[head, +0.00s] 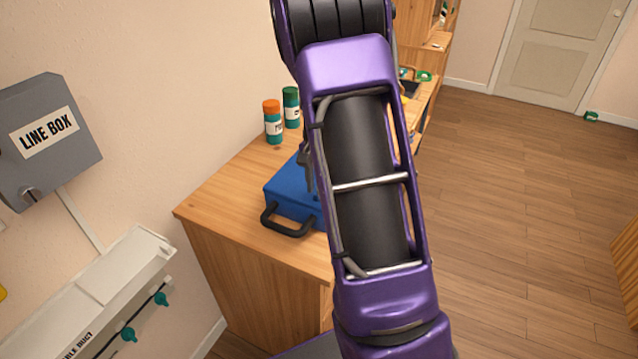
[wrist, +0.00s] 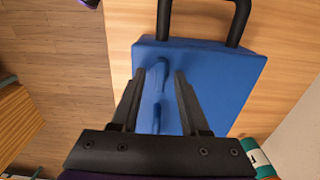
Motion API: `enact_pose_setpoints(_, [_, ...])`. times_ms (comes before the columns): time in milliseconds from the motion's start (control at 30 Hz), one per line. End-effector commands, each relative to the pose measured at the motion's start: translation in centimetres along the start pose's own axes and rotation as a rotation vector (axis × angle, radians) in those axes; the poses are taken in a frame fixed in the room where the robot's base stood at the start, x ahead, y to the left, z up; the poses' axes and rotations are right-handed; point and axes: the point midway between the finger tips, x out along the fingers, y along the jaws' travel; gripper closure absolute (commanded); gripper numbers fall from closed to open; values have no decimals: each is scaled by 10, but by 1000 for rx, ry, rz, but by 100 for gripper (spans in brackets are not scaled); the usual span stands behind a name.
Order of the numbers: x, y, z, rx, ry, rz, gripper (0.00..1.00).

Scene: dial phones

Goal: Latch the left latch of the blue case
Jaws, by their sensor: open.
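The blue case (head: 287,190) lies on the wooden cabinet top in the head view, partly hidden behind my arm. Its black handle (head: 270,220) points toward the front left. In the wrist view the case (wrist: 218,85) fills the middle, with the handle (wrist: 238,25) at the top. A raised blue piece, apparently a latch (wrist: 158,73), lies between my fingertips. My gripper (wrist: 159,76) is open over the case, one finger on each side of this piece. I cannot tell whether the fingers touch it. A second blue piece shows below it, between the fingers.
An orange-capped bottle (head: 273,125) and a green-capped bottle (head: 291,108) stand behind the case near the wall. The cabinet top (head: 222,190) is bare left of the case. A grey line box (head: 50,140) hangs on the left wall. Open floor (head: 510,200) lies to the right.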

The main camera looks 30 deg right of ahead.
Motion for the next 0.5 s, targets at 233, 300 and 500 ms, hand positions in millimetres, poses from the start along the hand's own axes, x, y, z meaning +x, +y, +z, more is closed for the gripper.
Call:
enact_pose_setpoints(233, [-24,-1,-1,-1,3,-3,55])
enact_pose_setpoints(300, [-39,-1,-1,-1,4,-4,55])
enact_pose_setpoints(500, [-89,-1,-1,0,4,-4,55])
